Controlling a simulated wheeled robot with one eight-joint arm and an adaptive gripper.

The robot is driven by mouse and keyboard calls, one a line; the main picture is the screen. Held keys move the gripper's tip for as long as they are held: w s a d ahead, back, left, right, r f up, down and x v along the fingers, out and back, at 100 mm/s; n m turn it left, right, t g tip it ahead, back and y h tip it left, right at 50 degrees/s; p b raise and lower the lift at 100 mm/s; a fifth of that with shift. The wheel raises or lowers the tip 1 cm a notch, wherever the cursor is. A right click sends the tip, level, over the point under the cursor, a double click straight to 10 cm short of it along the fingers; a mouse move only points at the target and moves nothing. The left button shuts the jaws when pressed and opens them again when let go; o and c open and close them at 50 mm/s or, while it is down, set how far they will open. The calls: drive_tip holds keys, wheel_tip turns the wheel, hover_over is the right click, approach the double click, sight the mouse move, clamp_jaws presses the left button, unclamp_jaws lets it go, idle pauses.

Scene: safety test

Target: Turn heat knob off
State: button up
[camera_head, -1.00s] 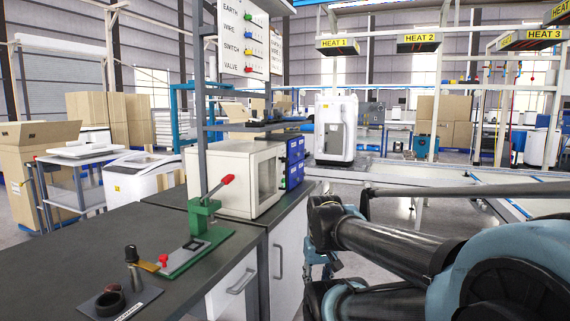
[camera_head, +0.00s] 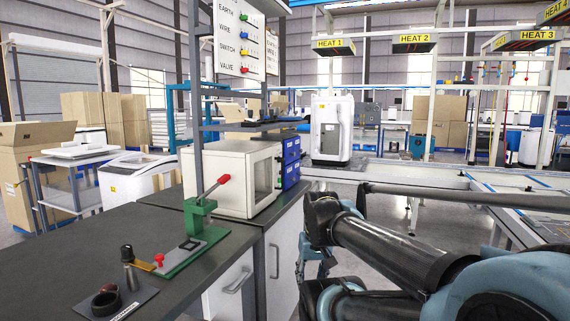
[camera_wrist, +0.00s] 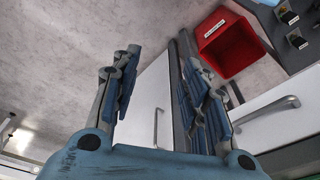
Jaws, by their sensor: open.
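I cannot pick out a heat knob for certain. In the wrist view, two small dark panels with round knobs, an upper panel (camera_wrist: 287,14) and a lower panel (camera_wrist: 298,40), lie at the top right; their labels are too small to read. My gripper (camera_wrist: 160,62) is open and empty, its fingers spread in front of a white cabinet door (camera_wrist: 150,105). The panels are apart from it, to the right. In the head view, my gripper (camera_head: 324,262) is partly hidden beside the bench's right end, below the bench top.
A dark bench (camera_head: 60,240) on the left bears a green toggle clamp (camera_head: 198,228) with a red handle and a white oven-like box (camera_head: 230,180). A red bin (camera_wrist: 228,45) is right of my gripper in the wrist view. Signs such as HEAT 1 (camera_head: 328,44) hang behind.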

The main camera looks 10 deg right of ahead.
drive_tip(key=w+a+r+m+t+y, duration=0.1)
drive_tip(key=w+r+m+y, duration=0.25)
drive_tip(key=w+r, duration=0.4)
drive_tip(key=w+a+r+m+y, duration=0.15)
drive_tip(key=w+r+m, duration=0.3)
drive_tip(key=w, duration=0.65)
drive_tip(key=w+a+r+m+t+y, duration=0.1)
drive_tip(key=w+r+m+y, duration=0.35)
drive_tip(key=w, duration=0.45)
drive_tip(key=w+d+r+m+t+y, duration=0.2)
drive_tip(key=w+d+r+m+y, duration=0.15)
drive_tip(key=w+d, duration=0.65)
drive_tip(key=w+d+r+m+t+y, duration=0.25)
drive_tip(key=w+d+m, duration=0.25)
drive_tip(key=w+d, duration=0.45)
drive_tip(key=x, duration=1.7)
drive_tip(key=shift+w+r, duration=0.2)
drive_tip(key=shift+w, duration=0.35)
drive_tip(key=shift+a, duration=0.1)
clamp_jaws()
